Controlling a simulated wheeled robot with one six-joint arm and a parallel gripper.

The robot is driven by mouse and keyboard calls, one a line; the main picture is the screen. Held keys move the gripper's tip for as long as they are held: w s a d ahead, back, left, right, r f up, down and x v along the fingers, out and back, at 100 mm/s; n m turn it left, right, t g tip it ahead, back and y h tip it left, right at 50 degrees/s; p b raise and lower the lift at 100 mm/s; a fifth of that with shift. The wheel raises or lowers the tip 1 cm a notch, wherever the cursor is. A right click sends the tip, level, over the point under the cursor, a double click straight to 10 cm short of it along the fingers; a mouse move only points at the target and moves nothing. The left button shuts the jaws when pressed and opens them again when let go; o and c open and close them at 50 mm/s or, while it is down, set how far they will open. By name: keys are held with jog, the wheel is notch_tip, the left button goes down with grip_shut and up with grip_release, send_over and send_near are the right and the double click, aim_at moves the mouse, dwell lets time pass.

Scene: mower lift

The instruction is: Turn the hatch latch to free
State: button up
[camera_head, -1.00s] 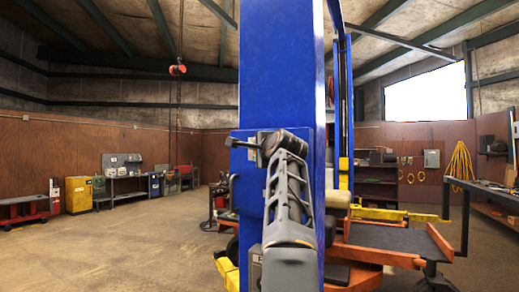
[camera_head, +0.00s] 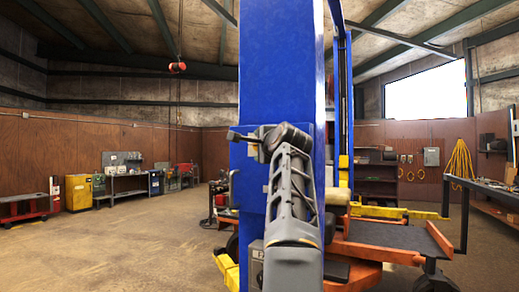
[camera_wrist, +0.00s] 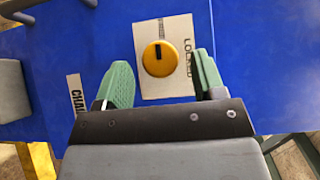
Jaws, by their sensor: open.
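The latch is a round yellow knob (camera_wrist: 159,62) with a black mark, seen in the wrist view on a pale plate (camera_wrist: 152,90) on a blue surface. The mark points toward the top of the picture. The plate reads "LOCKED" along its right side. My gripper (camera_wrist: 163,70) has green fingers spread apart, one at each side of the knob in the picture, with gaps to it. I cannot tell how far the fingers are from the plate. In the head view my arm stands before the blue post (camera_head: 280,60); the knob cannot be made out there.
A white label starting "CHAI" (camera_wrist: 76,96) is left of my fingers, partly hidden. In the head view an orange lift platform (camera_head: 385,250) stands at the right and a dark bench (camera_head: 485,190) beyond it. The floor at the left (camera_head: 110,245) is open.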

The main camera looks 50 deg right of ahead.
jog(key=b+v, duration=0.3)
jog(key=v, duration=0.9)
jog(key=shift+b, duration=0.35)
jog(key=shift+s+a, duration=0.1)
jog(key=d+f+n+g, duration=0.35)
jog(key=d+f, duration=0.25)
jog(key=f, duration=0.5)
jog(key=w+a+f+n+g+y, duration=0.2)
jog(key=w+a+f+n, duration=0.1)
jog(key=f, duration=0.5)
jog(key=w+a+f+n+g+y, duration=0.1)
jog(key=w+a+f+n, duration=0.2)
jog(key=f, duration=0.6)
jog(key=a+f+n+g+y, duration=0.3)
jog(key=a+f+n, duration=0.3)
jog(key=a+f, duration=0.8)
jog(key=s+a+f+n+y, duration=0.1)
jog(key=s+a+f+n, duration=0.1)
jog(key=a, duration=0.3)
jog(key=s+a+f+n+g, duration=0.1)
jog(key=s+a+f+n, duration=0.1)
jog(key=a+f, duration=0.3)
jog(key=s+a+f+n+y, duration=0.1)
jog(key=a+f+n, duration=0.3)
jog(key=a, duration=0.1)
jog(key=shift+s+a+y, duration=0.25)
jog(key=shift+s+y, duration=0.05)
jog(key=shift+s, duration=0.1)
